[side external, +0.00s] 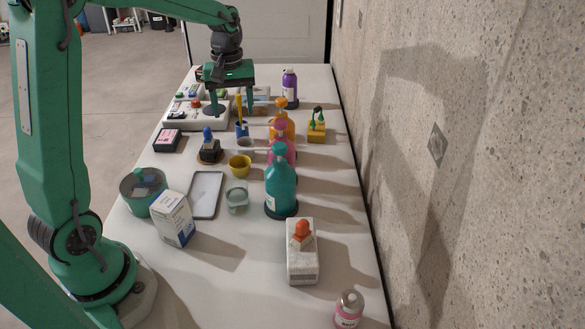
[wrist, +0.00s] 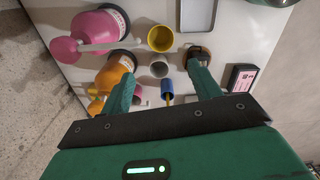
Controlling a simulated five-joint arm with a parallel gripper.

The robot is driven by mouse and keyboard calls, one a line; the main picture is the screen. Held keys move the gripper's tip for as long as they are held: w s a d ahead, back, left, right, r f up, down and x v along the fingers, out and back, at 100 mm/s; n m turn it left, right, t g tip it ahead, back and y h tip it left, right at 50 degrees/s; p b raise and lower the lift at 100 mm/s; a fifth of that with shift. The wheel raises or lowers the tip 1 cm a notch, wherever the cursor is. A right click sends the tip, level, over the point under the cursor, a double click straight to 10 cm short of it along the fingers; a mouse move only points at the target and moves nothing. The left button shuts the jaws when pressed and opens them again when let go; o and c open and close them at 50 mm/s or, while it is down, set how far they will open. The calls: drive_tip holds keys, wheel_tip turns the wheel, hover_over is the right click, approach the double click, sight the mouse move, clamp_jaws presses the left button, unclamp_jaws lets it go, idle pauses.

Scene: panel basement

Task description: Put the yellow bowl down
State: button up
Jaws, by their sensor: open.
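The yellow bowl (side external: 240,166) stands upright on the white table, left of the teal bottle and beyond the clear glass. In the wrist view the yellow bowl (wrist: 160,39) is at the top middle, past my fingertips, and its inside shows. My gripper (side external: 231,112) is farther back over the table, with its fingers pointing down and apart. In the wrist view my gripper (wrist: 162,74) is open, and neither finger touches the bowl. A small grey cup (wrist: 159,68) and a blue cup (wrist: 167,87) show between the fingers; nothing is held.
Pink (side external: 281,150), orange and teal (side external: 281,188) pump bottles line the right side of the table. A dark-based stamp (side external: 209,152), a grey tray (side external: 206,195) and a clear glass (side external: 237,197) stand near the bowl.

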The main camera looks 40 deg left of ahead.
hover_over(240, 163)
drive_tip(key=s+d, duration=0.1)
drive_tip(key=d, duration=0.1)
wheel_tip(240, 163, down, 13)
drive_tip(key=shift+s+r, duration=0.1)
drive_tip(key=shift+s, duration=0.05)
drive_tip(key=shift+f, duration=2.65)
drive_tip(key=shift+c, duration=0.4)
drive_tip(key=c, duration=0.7)
drive_tip(key=shift+o, duration=0.2)
drive_tip(key=shift+r, duration=0.15)
wheel_tip(240, 163, up, 28)
